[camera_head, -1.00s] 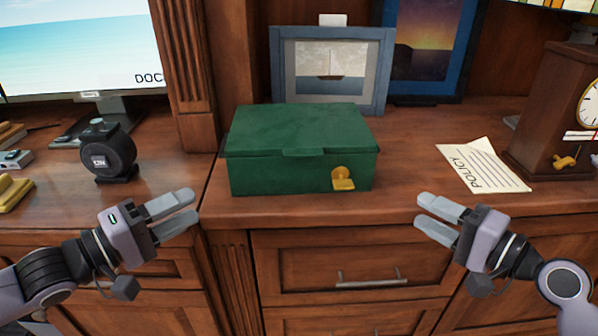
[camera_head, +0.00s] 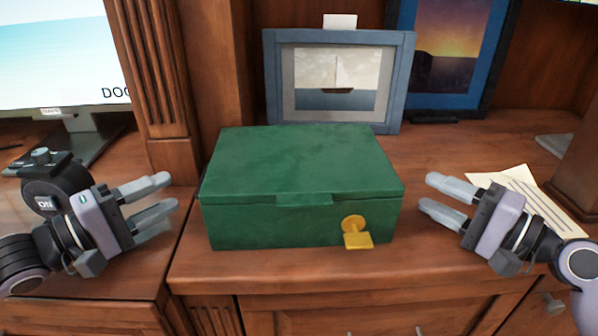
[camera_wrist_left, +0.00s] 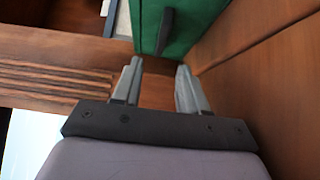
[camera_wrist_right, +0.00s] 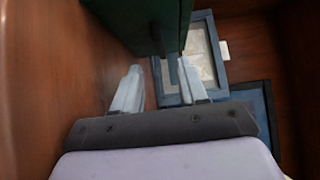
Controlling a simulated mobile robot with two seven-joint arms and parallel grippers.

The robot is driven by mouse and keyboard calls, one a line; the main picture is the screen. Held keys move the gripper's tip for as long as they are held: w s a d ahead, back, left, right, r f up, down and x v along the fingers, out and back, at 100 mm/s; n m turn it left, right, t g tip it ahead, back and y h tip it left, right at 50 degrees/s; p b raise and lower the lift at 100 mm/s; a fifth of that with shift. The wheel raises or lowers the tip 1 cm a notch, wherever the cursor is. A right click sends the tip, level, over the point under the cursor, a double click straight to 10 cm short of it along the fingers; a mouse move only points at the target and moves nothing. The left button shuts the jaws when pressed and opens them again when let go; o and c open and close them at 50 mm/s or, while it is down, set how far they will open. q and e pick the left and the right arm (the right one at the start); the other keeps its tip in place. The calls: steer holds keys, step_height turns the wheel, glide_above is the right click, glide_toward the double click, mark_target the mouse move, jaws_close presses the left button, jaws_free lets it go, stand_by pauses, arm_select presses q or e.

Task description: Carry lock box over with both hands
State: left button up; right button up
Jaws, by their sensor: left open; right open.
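The green lock box (camera_head: 300,170) sits closed on the wooden desk, with a yellow latch (camera_head: 355,231) on its front right. My left gripper (camera_head: 172,194) is open and empty, a little left of the box, with its fingers pointing toward it. My right gripper (camera_head: 430,193) is open and empty, a little right of the box, also pointing toward it. In the left wrist view, the box (camera_wrist_left: 190,20) is beyond the fingertips, with a dark handle on its side. In the right wrist view, the box (camera_wrist_right: 130,15) also lies beyond the fingertips.
A framed sailboat picture (camera_head: 385,90) stands close behind the box. A monitor (camera_head: 60,55) and a dark round device (camera_head: 45,180) are at left. A policy paper (camera_head: 520,185) lies under my right arm's side. A wooden post (camera_head: 165,90) rises at the back left.

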mark_target(203, 174)
arm_select(q)
steer(key=shift+w, duration=0.4)
arm_select(e)
steer(key=shift+w, duration=0.45)
arm_select(q)
steer(key=shift+s, duration=0.1)
arm_select(e)
steer(key=shift+s, duration=0.15)
arm_select(q)
steer(key=shift+d, duration=0.1)
arm_select(e)
steer(key=shift+a, duration=0.1)
arm_select(q)
steer(key=shift+x, duration=3.55)
arm_select(e)
steer(key=shift+x, duration=3.55)
arm_select(q)
jaws_close()
arm_select(e)
jaws_close()
arm_select(q)
steer(key=shift+r, duration=0.2)
arm_select(e)
steer(key=shift+r, duration=0.2)
